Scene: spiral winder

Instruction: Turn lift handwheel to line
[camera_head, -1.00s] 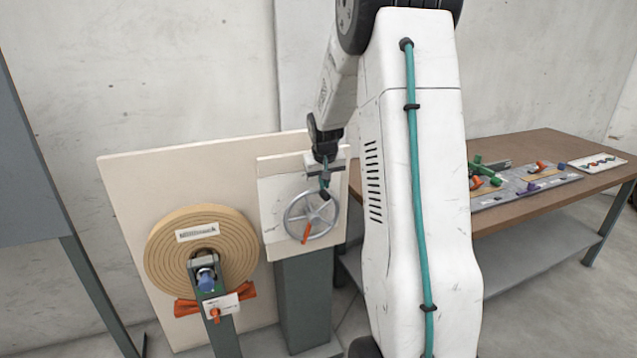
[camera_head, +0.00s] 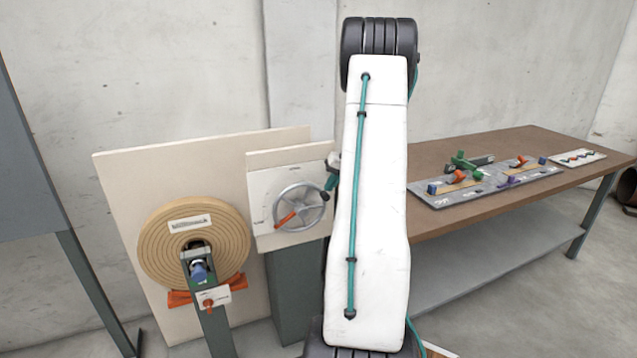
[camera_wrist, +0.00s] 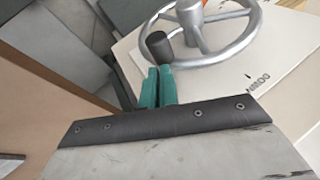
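The lift handwheel (camera_head: 278,200) is a grey spoked wheel on a pale panel, with an orange mark (camera_head: 286,218) at its lower left. Its dark crank knob (camera_wrist: 158,45) stands up from the rim in the wrist view. In the head view the knob is at the wheel's upper right, beside my gripper. My gripper (camera_wrist: 158,70) shows as two teal fingers close together, with almost no gap. The fingertips are right at the knob's near side; whether they touch it is unclear. The word "DOWN" (camera_wrist: 258,84) is printed beside the wheel. My arm hides most of the gripper in the head view.
A wound tan spiral roll (camera_head: 160,245) on a stand with an orange lever (camera_head: 208,303) is left of the wheel. A brown workbench (camera_head: 480,210) with a fixture board (camera_head: 440,199) is at right. A grey post (camera_head: 290,290) supports the wheel's panel.

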